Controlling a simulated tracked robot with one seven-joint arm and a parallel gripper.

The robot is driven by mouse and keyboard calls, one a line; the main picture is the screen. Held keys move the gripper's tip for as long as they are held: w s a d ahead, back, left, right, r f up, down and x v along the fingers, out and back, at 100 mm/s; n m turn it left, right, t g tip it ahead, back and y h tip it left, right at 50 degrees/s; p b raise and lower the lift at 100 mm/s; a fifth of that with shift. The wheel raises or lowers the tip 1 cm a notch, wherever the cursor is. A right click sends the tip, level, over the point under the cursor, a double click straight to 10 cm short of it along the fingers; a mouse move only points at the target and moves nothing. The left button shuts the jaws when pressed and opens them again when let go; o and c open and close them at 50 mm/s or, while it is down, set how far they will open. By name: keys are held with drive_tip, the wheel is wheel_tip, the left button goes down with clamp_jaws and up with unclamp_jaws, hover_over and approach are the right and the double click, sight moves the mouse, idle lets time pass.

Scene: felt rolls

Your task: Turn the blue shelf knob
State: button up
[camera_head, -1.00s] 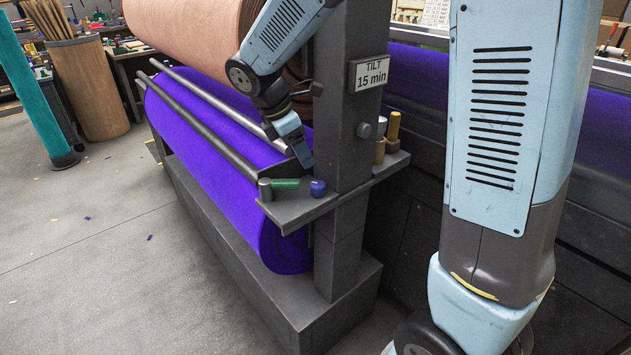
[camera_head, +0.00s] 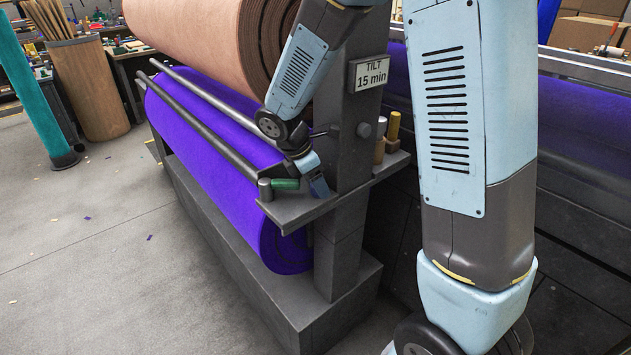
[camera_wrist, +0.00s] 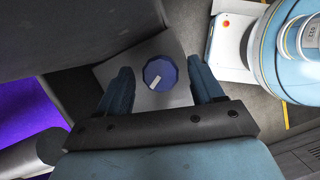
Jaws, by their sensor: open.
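The blue shelf knob (camera_wrist: 160,73) shows in the wrist view as a round blue dial with a pale mark toward its lower left. It sits on the small grey shelf (camera_head: 290,211) fixed to the dark post. My gripper (camera_wrist: 161,85) is open, with one finger on each side of the knob and a visible gap on both sides. In the head view my gripper (camera_head: 318,186) is over the shelf and hides the knob. Whether the fingers are down at the knob's height is unclear.
A green-handled tool (camera_head: 285,184) lies on the shelf just left of my gripper. The dark post (camera_head: 350,150) with a "TILT 15 min" sign (camera_head: 371,74) stands close behind. Purple (camera_head: 200,140) and tan (camera_head: 190,35) felt rolls are at the left.

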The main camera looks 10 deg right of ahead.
drive_tip(key=c, duration=1.1)
drive_tip(key=shift+o, duration=0.2)
drive_tip(key=shift+m, duration=0.3)
drive_tip(key=m+g, duration=0.2)
drive_tip(key=m, duration=0.2)
drive_tip(key=shift+w, duration=0.2)
drive_tip(key=shift+w+m+g+y, duration=0.1)
drive_tip(key=shift+m+g+y, duration=0.4)
drive_tip(key=shift+m, duration=1.9)
drive_tip(key=shift+g, duration=0.3)
